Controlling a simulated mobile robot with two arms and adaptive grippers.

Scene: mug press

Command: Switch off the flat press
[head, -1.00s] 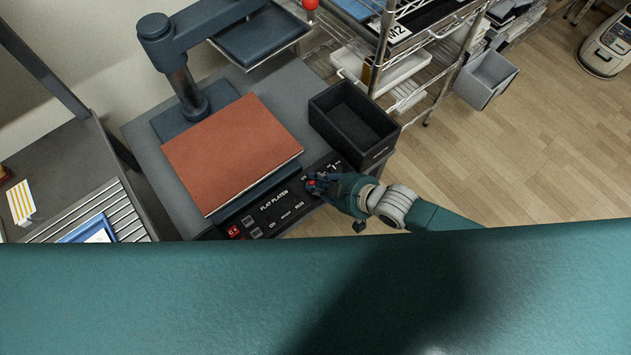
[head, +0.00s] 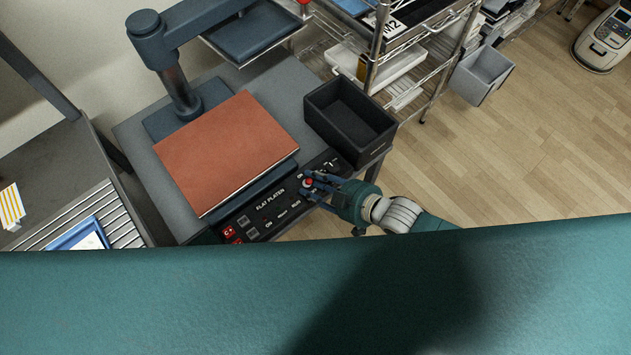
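The flat press stands on a grey table, with a brown-red pad (head: 226,150) on its lower platen and a dark blue arm (head: 170,60) above and behind. Its black control panel (head: 270,207), lettered FLAT PLATEN, runs along the front edge with several buttons and a red switch (head: 229,232) at the left end. My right gripper (head: 309,188) is at the panel's right part, its fingers spread around a small red knob or button (head: 308,182). Whether the fingers touch it cannot be told. My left gripper is not in view.
A black open bin (head: 350,118) stands on the table right of the pad. A wire shelf rack (head: 425,75) and a grey bin (head: 482,75) are behind it. A roller table with a blue tray (head: 80,236) is at the left. Wood floor is clear at right.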

